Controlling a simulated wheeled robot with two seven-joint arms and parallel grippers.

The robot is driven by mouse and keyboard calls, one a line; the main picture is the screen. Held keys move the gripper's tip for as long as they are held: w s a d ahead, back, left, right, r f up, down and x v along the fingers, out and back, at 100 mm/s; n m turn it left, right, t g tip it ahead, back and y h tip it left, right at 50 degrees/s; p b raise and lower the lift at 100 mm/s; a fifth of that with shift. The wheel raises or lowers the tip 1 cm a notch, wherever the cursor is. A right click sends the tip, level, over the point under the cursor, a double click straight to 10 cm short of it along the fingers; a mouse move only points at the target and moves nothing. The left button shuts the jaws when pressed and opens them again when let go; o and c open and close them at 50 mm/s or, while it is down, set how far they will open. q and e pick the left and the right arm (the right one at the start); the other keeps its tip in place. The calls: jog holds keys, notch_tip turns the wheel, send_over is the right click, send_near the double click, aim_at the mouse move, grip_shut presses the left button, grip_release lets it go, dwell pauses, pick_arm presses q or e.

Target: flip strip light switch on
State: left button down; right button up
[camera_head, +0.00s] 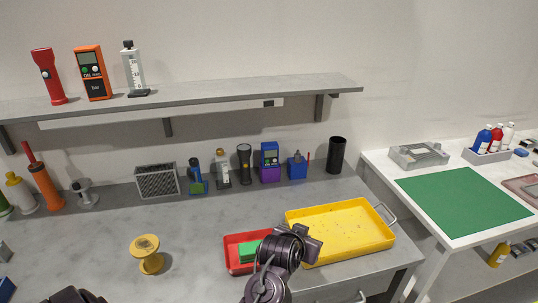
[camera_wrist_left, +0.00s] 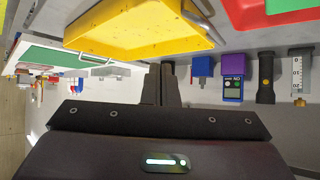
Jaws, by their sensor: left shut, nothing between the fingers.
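A pale light strip (camera_head: 160,112) runs along under the grey wall shelf (camera_head: 215,91). A small dark switch-like block (camera_head: 268,103) sits near the strip's right end; its position is too small to tell. My left gripper (camera_head: 313,243) is over the bench, between the red and yellow trays, well below and in front of the switch. In the upside-down left wrist view its fingers (camera_wrist_left: 164,84) are shut and empty. The strip and switch are not seen in that view.
The yellow tray (camera_head: 300,219) and red tray (camera_head: 233,263) with a green block lie at the front. A blue-purple meter (camera_head: 270,162), flashlight (camera_head: 244,163) and black cup (camera_head: 337,155) stand by the wall below the shelf. The air before the switch looks clear.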

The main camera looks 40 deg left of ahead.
pick_arm(q)
jog(key=w+a+r+n+y, duration=0.5)
jog(key=a+r+y, duration=0.1)
jog(key=r, duration=0.5)
jog(key=w+a+r+n+y, duration=0.4)
jog(key=w+a+r+y, duration=0.2)
jog(key=r, duration=0.6)
jog(key=shift+a+n+g+y, duration=0.3)
jog(key=shift+a+n+y, duration=0.1)
jog(key=shift+a+y, duration=0.25)
jog(key=shift+a, duration=0.1)
